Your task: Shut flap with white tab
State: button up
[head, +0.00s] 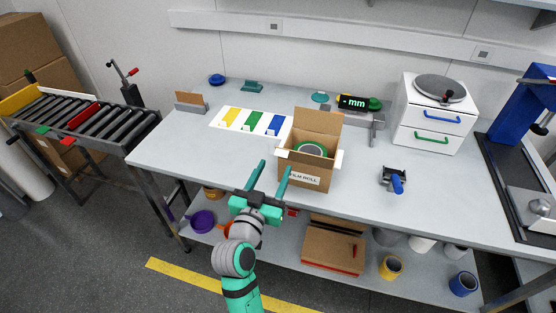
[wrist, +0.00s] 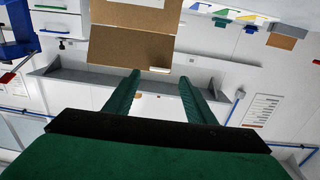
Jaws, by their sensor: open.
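A brown carton (head: 303,173) with a printed label on its front stands on the bench, open at the top. A green-rimmed roll (head: 312,149) sits inside. Its brown back flap (head: 319,121) stands upright, and pale pieces show at the left and right of the opening. In the wrist view a brown cardboard panel (wrist: 128,48) has a small white tab (wrist: 159,70) at its lower edge, near the fingertips. My gripper (head: 275,167) is open and empty at the carton's front left; its two fingers also show apart in the wrist view (wrist: 159,76).
Colour-striped mat (head: 254,122) lies behind the carton at left. A grey tool with a blue handle (head: 393,180) lies at right, with a white drawer unit (head: 433,112) behind. A roller conveyor (head: 80,120) is at far left. The bench (head: 190,150) is clear left of the carton.

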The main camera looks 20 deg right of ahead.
aim_at(281, 156)
jog(key=x, duration=0.5)
jog(key=shift+w, duration=0.1)
jog(key=shift+a, duration=0.1)
jog(key=shift+c, duration=0.9)
grip_shut()
